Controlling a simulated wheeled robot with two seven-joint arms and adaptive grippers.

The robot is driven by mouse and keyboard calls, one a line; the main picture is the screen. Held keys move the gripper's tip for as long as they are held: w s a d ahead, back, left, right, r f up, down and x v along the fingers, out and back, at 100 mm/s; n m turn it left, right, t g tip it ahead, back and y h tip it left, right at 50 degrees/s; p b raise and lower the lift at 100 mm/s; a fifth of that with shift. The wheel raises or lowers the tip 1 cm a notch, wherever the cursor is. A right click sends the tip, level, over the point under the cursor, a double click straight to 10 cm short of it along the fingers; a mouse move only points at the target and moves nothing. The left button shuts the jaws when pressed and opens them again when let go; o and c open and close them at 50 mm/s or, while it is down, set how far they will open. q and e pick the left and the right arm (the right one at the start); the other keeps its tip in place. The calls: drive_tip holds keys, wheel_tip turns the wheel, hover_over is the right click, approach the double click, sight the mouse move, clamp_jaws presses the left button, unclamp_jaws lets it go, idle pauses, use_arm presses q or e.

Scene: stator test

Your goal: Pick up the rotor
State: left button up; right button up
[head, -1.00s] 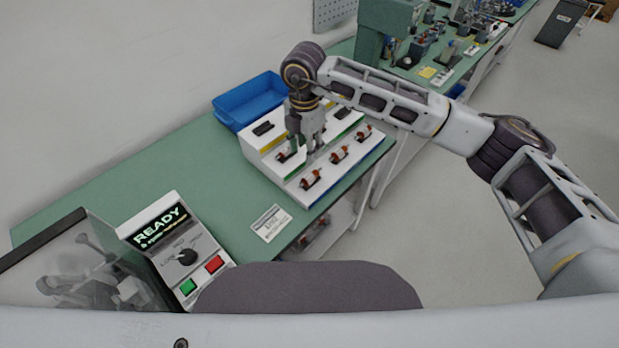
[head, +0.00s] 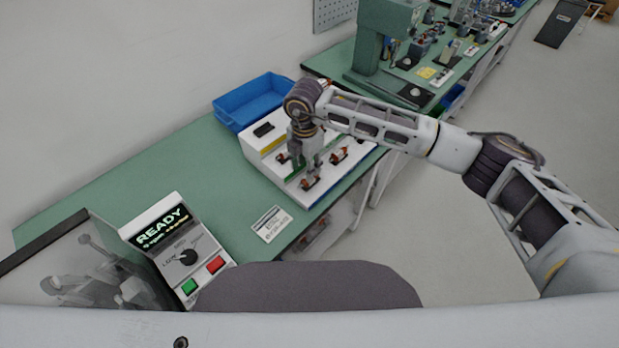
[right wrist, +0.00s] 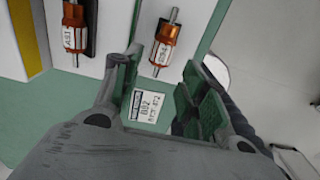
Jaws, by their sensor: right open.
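Several orange rotors with steel shafts lie in dark holders on a white stepped rack (head: 268,166). My right gripper (head: 305,168) is open and points down over the rack's near end, close to the nearest rotor (head: 309,183). In the right wrist view, a rotor with a white tag (right wrist: 163,45) lies ahead of the open fingers (right wrist: 158,88), with nothing between them. A second tagged rotor (right wrist: 75,25) lies to its left. Another rotor (head: 338,155) sits just right of the gripper in the head view. My arm hides part of the rack. My left gripper is out of view.
A blue bin (head: 250,100) stands behind the rack. A printed card (head: 271,223) lies on the green bench (head: 130,180) in front of it. A control box reading READY (head: 175,240) stands at lower left. A green machine (head: 375,45) stands beyond the arm.

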drive_tip(key=shift+f, duration=0.85)
drive_tip(key=shift+s+f+p, duration=0.15)
drive_tip(key=shift+f+p, duration=0.55)
drive_tip(key=shift+f, duration=1.85)
clamp_jaws()
